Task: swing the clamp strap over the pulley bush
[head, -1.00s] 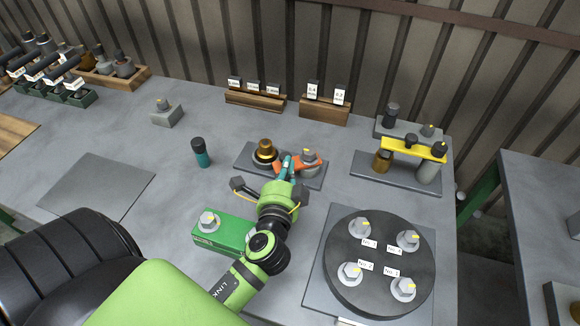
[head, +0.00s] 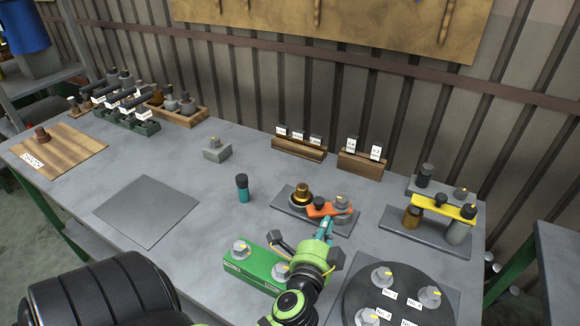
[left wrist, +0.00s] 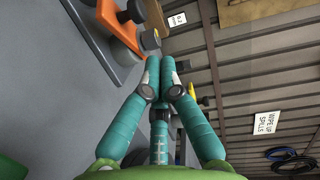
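The orange clamp strap (head: 328,210) lies on a grey plate (head: 287,206) on the bench. Its right part is at a post with a grey, yellow-marked cap (head: 342,202). Its left end is just in front and right of the brass pulley bush (head: 301,192), whose top shows uncovered. My left gripper (head: 326,226) is just in front of the strap; its teal fingertips (left wrist: 160,61) are together with nothing visible between them. The strap also shows in the left wrist view (left wrist: 118,28), beside the fingers. Whether they touch it is unclear. My right gripper is not in view.
A green block (head: 238,264) with capped posts stands left of my gripper. A dark round fixture (head: 355,291) is at the front right. A yellow strap (head: 440,207) bridges another assembly on the right. A teal bottle (head: 242,190) stands left of the plate.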

